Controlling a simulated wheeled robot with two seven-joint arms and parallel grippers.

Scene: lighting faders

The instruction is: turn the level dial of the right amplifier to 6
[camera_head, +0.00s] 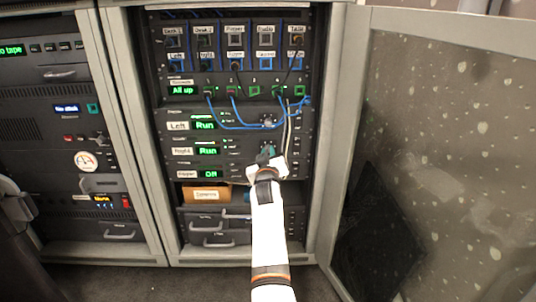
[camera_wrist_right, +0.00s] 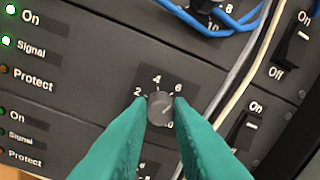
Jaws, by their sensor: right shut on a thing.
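The right amplifier (camera_head: 183,151) is the rack unit labelled "Right", with a green "Run" display. Its level dial (camera_wrist_right: 160,107) is a small grey round knob with 2, 4 and 6 printed around its upper side. My right gripper (camera_wrist_right: 160,108) has its two green fingers shut on the knob, one on each side. A faint light mark shows on the knob's right side, but its exact reading is hard to tell. In the head view my right gripper (camera_head: 266,155) reaches the right amplifier's front and hides the dial. My left gripper does not show.
The left amplifier (camera_head: 180,126) sits just above. On/Off switches (camera_wrist_right: 291,48) stand farther right. An open cabinet door (camera_head: 440,130) fills the right side.

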